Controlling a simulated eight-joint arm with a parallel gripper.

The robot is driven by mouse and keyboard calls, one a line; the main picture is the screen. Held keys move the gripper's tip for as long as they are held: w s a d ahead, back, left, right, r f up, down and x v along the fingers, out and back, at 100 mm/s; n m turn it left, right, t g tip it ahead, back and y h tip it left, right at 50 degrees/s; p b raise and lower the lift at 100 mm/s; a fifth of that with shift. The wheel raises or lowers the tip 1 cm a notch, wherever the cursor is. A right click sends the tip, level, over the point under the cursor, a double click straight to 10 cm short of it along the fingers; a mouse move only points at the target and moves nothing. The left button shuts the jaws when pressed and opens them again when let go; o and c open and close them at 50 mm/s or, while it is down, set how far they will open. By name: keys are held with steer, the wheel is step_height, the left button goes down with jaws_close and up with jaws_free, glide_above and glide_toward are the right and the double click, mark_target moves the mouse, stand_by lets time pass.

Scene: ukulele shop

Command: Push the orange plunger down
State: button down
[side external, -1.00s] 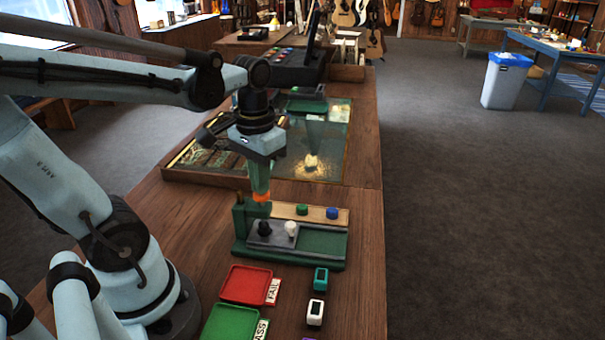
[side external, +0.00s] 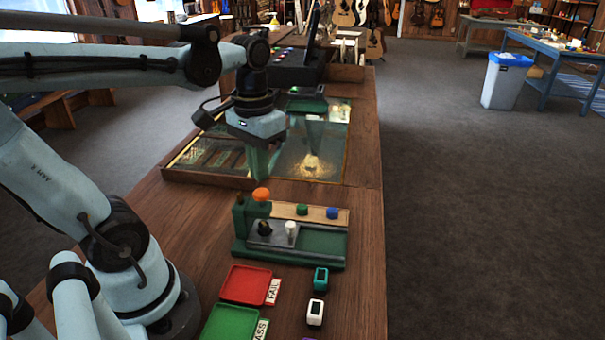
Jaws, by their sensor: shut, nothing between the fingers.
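The orange plunger (side external: 261,194) is a rounded orange cap on top of the green post at the left end of a green fixture (side external: 322,243). A grey plate on the fixture holds a black knob (side external: 264,228) and a white knob (side external: 291,229). My gripper (side external: 263,175) points down, shut and empty, with its greenish fingers just above or behind the orange cap in the picture. A small gap shows between the fingertips and the cap, and the whole cap is visible. How far down the plunger sits is hard to tell.
A wooden strip with a green button (side external: 302,210) and a blue button (side external: 333,213) lies behind the fixture. A glass-topped case (side external: 318,150) stands behind. The table's right side is clear.

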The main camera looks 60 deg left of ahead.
steer(key=shift+r, duration=2)
steer(key=w+d+f+m+t, duration=0.3)
steer(key=w+d+f+t, duration=0.1)
steer(key=d+f+t, duration=0.2)
steer(key=shift+t, duration=0.6)
